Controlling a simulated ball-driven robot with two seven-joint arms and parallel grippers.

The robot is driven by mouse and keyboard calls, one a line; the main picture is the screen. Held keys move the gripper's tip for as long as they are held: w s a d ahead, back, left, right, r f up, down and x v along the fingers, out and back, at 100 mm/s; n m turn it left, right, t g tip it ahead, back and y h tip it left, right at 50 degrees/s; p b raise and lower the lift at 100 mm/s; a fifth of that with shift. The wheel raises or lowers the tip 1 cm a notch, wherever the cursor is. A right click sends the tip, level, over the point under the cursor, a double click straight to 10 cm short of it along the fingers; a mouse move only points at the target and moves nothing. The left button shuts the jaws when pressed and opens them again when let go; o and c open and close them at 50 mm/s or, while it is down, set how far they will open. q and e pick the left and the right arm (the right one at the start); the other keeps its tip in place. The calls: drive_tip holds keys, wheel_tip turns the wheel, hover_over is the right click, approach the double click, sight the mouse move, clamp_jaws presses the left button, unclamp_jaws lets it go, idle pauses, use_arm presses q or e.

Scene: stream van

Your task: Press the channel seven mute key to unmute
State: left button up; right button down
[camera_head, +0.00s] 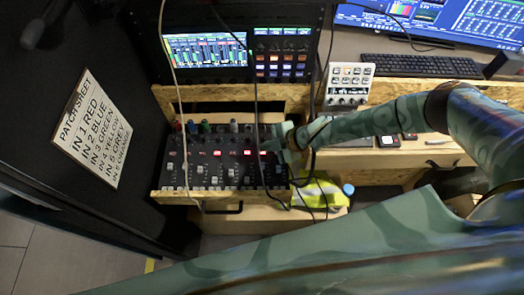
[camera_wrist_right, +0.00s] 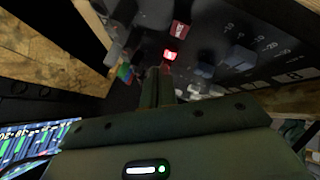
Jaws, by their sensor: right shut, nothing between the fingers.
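The black mixer (camera_head: 204,172) stands in a wooden bay, with a row of mute keys across it. Several keys glow red, among them a lit key (camera_head: 247,153) near its right end. My right gripper (camera_head: 284,138) is over the mixer's right end, shut and empty. In the right wrist view, the shut fingertips (camera_wrist_right: 163,72) point at the panel close to a lit red key (camera_wrist_right: 171,55). Another red key (camera_wrist_right: 180,29) shows beyond it. I cannot tell whether the fingertips touch a key, nor read its channel number. My left gripper is out of view.
Dark cables (camera_head: 257,100) hang across the mixer, close to my right gripper. A white keypad unit (camera_head: 349,82) and a keyboard (camera_head: 420,66) are behind. A yellow vest (camera_head: 322,190) lies below the mixer's right front. A patch sheet (camera_head: 92,128) is on the left panel.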

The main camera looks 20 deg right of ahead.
idle(0.6)
drive_tip(key=shift+f, duration=0.45)
drive_tip(key=shift+f, duration=0.25)
idle(0.4)
drive_tip(key=shift+r+p, duration=0.6)
drive_tip(key=shift+r, duration=0.15)
wheel_tip(320, 180, up, 6)
drive_tip(key=p, duration=0.6)
